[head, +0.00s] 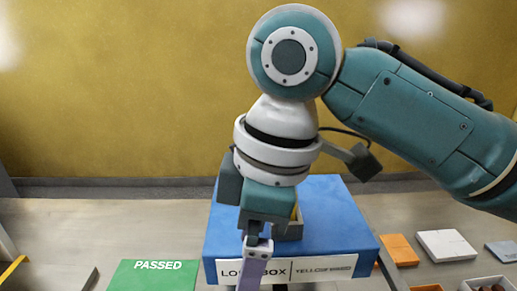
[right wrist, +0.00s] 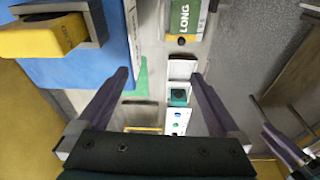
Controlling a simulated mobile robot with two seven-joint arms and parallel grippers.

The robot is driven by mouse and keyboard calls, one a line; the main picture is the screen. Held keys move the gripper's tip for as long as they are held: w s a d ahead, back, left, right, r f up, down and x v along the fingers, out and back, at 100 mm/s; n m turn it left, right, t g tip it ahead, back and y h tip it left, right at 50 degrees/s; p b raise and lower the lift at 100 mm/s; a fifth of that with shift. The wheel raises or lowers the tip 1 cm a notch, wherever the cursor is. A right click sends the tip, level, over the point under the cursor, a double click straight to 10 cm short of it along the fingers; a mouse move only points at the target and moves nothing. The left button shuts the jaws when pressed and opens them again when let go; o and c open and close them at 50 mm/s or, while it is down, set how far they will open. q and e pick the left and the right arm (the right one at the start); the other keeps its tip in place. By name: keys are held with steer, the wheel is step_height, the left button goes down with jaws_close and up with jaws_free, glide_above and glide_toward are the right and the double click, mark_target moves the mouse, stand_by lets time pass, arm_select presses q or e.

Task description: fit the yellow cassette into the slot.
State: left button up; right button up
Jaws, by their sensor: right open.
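In the right wrist view the yellow cassette (right wrist: 45,36) is at the upper left, within a grey U-shaped slot (right wrist: 97,20) on a blue block (right wrist: 115,50). How deep it sits I cannot tell. In the head view a sliver of the yellow cassette (head: 295,212) and the grey slot (head: 291,231) show behind my right gripper (head: 254,272). In the right wrist view my right gripper (right wrist: 160,75) is open, its two purple fingers apart with nothing held between them. It is beside the block, clear of the cassette.
The blue block (head: 345,220) bears labels on its front. A green PASSED mat (head: 150,277) lies to its left. Orange (head: 398,250) and white (head: 447,245) blocks lie to its right. A green-and-white piece marked LONG (right wrist: 186,18) is ahead in the right wrist view.

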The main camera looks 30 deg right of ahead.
steer(key=s+a+f+m+t, duration=0.1)
steer(key=s+a+f+m, duration=0.15)
steer(key=s, duration=0.35)
steer(key=s+d+f+m+t+h, duration=0.1)
steer(key=s+d+m, duration=0.5)
steer(key=s, duration=0.2)
steer(key=shift+s+d+f, duration=0.2)
steer(key=shift+d+f, duration=0.1)
steer(key=shift+d, duration=0.1)
